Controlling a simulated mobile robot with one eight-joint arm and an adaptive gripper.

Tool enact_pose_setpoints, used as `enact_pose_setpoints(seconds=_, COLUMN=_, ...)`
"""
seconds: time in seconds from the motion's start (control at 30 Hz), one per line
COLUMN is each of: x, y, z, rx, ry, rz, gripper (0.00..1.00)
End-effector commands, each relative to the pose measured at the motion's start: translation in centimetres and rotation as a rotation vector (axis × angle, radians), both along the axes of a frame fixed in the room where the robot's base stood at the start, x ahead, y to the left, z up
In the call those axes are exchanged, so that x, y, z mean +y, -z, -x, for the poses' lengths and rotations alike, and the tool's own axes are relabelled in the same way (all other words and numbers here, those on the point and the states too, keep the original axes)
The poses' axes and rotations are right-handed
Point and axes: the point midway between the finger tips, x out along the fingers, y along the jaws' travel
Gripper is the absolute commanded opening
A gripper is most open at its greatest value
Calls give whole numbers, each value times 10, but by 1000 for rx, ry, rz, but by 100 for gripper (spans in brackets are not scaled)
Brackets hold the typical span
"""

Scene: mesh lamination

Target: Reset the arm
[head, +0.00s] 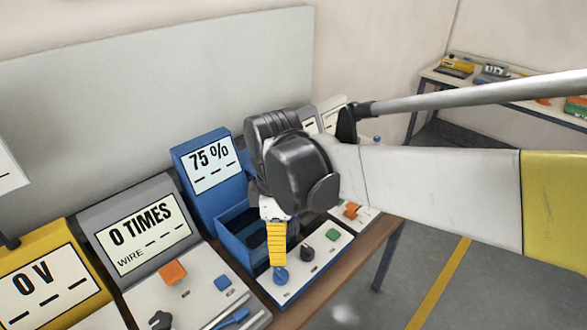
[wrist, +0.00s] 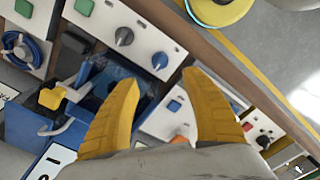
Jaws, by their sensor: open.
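My gripper (head: 277,243) hangs over the front of the blue machine (head: 205,170), whose sign reads 75 %. In the head view its yellow fingers overlap, one hiding the other. In the wrist view the two fingers of my gripper (wrist: 162,78) stand well apart with nothing between them. My arm comes in from the right and hides part of the machines behind it.
A grey machine reading 0 TIMES (head: 140,232) and a yellow machine reading 0 V (head: 45,290) stand to the left. Knobs and buttons lie close below my gripper. A second table (head: 440,75) stands at the back right. Floor is open at right.

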Motion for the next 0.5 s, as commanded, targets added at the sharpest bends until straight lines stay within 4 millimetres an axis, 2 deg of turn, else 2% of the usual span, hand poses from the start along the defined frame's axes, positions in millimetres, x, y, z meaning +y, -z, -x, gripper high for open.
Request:
enact_pose_setpoints(seconds=0.17, x=-2, y=-1, z=0, rx=-3, ry=9, rz=-2, gripper=55)
enact_pose_setpoints(seconds=0.27, x=-18, y=-6, z=-1, rx=-26, ry=86, rz=-17, gripper=55)
enact_pose_setpoints(seconds=0.37, x=-52, y=-18, z=-1, rx=-80, ry=269, rz=-57, gripper=55)
enact_pose_setpoints(seconds=0.5, x=-119, y=-33, z=7, rx=-192, ry=652, rz=-154, gripper=55)
